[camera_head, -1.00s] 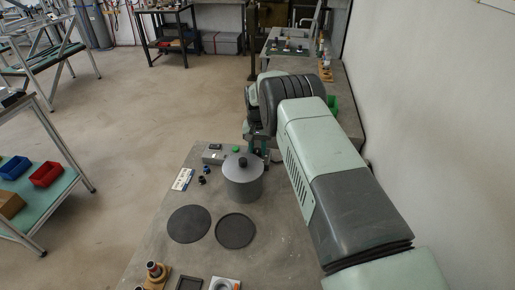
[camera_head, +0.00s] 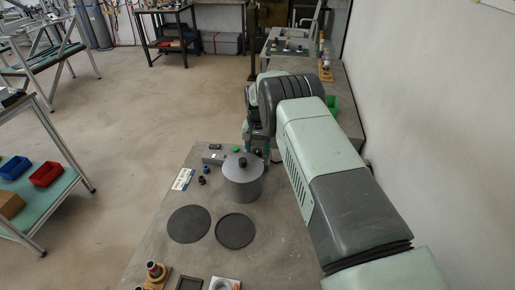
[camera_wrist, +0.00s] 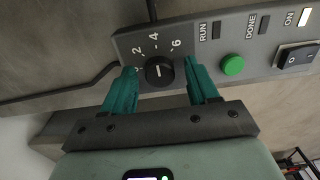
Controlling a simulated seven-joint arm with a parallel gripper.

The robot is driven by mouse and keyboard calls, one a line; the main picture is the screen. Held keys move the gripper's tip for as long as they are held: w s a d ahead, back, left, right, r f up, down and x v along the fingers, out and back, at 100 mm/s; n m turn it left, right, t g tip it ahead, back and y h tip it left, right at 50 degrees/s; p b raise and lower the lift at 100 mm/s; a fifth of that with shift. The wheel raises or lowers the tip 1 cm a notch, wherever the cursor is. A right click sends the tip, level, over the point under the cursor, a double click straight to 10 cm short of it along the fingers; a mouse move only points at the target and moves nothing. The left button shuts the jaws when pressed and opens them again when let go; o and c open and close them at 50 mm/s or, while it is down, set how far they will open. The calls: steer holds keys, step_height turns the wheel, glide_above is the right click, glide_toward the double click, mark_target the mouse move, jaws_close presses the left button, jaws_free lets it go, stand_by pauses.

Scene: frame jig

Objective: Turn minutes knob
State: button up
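The minutes knob (camera_wrist: 159,71) is a round black dial with a light pointer line, on a grey control panel (camera_wrist: 202,52) marked 2, 4 and 6. In the wrist view my gripper (camera_wrist: 161,78) is open, with one teal finger on each side of the knob. A gap shows between each finger and the knob. In the head view part of the control panel (camera_head: 213,157) shows behind the lidded pot, and the knob is hidden there.
On the panel are a green button (camera_wrist: 232,65), RUN and DONE lamps, a lit ON lamp (camera_wrist: 304,17) and a black rocker switch (camera_wrist: 297,56). A grey lidded pot (camera_head: 243,182) stands close in front. Two dark discs lie nearer.

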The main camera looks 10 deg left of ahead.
step_height(320, 180, up, 11)
stand_by(0.6)
step_height(320, 180, up, 15)
steer(key=t, duration=0.1)
glide_above(257, 150)
steer(key=s+d, duration=0.3)
steer(key=d, duration=0.3)
steer(key=s+d+r+t, duration=0.1)
steer(key=s+d+r, duration=0.3)
steer(key=r, duration=0.4)
steer(key=s+d+r+t, duration=0.1)
steer(key=s+d+r, duration=0.3)
steer(key=s, duration=0.3)
steer(key=s+d+r+t, duration=0.1)
steer(key=s+d+r, duration=0.2)
steer(key=s+r, duration=0.25)
steer(key=s+d+f, duration=0.1)
steer(key=s+d, duration=0.2)
steer(key=s, duration=0.8)
steer(key=s+d+f+t, duration=0.1)
steer(key=s+d+f, duration=0.1)
steer(key=s, duration=0.8)
steer(key=shift+s+d+f+t, duration=0.2)
steer(key=shift+s+d+t, duration=0.15)
steer(key=shift+d, duration=0.15)
